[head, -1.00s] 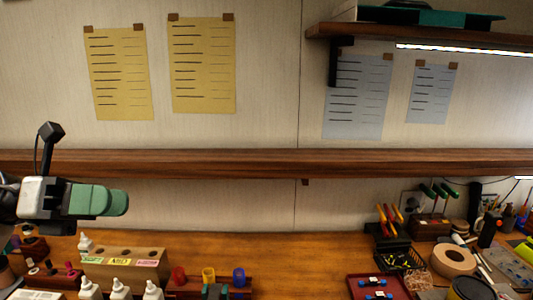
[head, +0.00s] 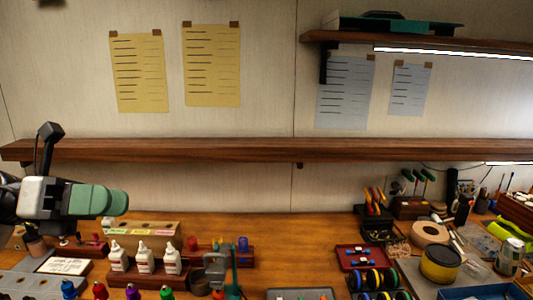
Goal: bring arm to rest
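My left gripper (head: 98,200) comes in from the left edge in the head view, with a grey-white body and green fingers pointing right. It is held in the air in front of the wall, above the bench. Its fingers overlap from this side, so I cannot tell if they are open or shut. I see no object in it. My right gripper is not in view.
The wooden workbench (head: 300,232) spans below. White bottles (head: 144,257), a red tray (head: 361,257), a tape roll (head: 430,233) and a yellow-black can (head: 440,264) stand on it. A long wooden shelf (head: 300,150) crosses the wall.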

